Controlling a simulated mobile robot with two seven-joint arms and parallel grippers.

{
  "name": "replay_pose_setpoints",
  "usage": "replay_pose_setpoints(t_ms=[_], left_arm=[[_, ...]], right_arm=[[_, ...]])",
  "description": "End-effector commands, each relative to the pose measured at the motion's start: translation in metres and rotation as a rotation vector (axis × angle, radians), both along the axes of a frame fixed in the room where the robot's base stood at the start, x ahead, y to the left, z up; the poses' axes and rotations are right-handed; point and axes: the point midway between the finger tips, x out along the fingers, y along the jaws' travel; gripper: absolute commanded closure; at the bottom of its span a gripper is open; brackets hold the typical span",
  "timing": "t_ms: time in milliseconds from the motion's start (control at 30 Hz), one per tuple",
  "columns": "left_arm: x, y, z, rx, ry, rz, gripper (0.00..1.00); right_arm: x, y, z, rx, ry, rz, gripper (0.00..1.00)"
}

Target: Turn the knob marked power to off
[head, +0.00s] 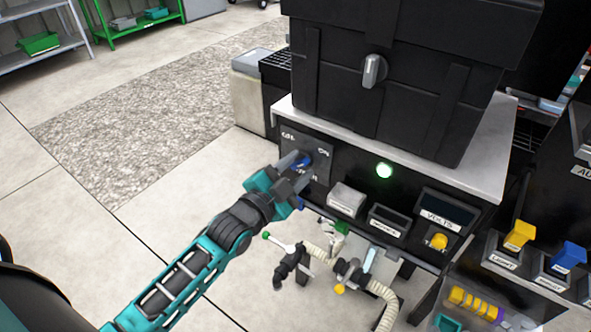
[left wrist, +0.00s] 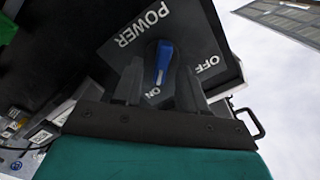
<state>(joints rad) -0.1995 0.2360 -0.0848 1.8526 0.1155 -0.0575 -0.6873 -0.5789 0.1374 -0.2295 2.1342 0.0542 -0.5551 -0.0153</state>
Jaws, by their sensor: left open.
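The power knob (left wrist: 163,62) is a blue lever on a dark square panel (left wrist: 193,25) marked POWER, OFF and ON in the left wrist view. The knob's lower end lies near the ON mark, where a pale line shows on it. In the head view the knob (head: 301,161) is partly hidden by my left gripper (head: 295,174). The left gripper is open, with one finger on each side of the knob in the left wrist view (left wrist: 160,82). I cannot tell whether the fingers touch it. My right gripper is not in view.
A large black tote (head: 430,95) stands on the bench top (head: 480,180). A VOLTS box (head: 447,210) with a yellow knob and hoses (head: 385,295) are nearby. Floor at left is clear.

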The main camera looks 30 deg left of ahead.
Motion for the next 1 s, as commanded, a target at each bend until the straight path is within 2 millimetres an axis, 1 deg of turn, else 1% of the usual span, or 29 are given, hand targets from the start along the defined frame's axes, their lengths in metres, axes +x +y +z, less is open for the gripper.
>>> replay_pose_setpoints(t_ms=[167,500,600,867,1000], left_arm=[[-0.0001,-0.0001,0.0001,0.0,0.0,0.0,0.59],[-0.0003,0.0001,0.0001,0.0,0.0,0.0,0.92],[-0.0003,0.0001,0.0001,0.0,0.0,0.0,1.0],[-0.0004,0.0001,0.0004,-0.003,0.0,0.0,1.0],[-0.0004,0.0003,0.0016,-0.026,0.004,0.0,1.0]], right_arm=[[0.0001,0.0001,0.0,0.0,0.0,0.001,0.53],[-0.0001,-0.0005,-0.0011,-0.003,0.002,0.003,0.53],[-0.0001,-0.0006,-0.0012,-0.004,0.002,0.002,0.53],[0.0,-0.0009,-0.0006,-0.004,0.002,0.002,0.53],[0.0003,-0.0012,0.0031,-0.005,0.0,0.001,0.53]])
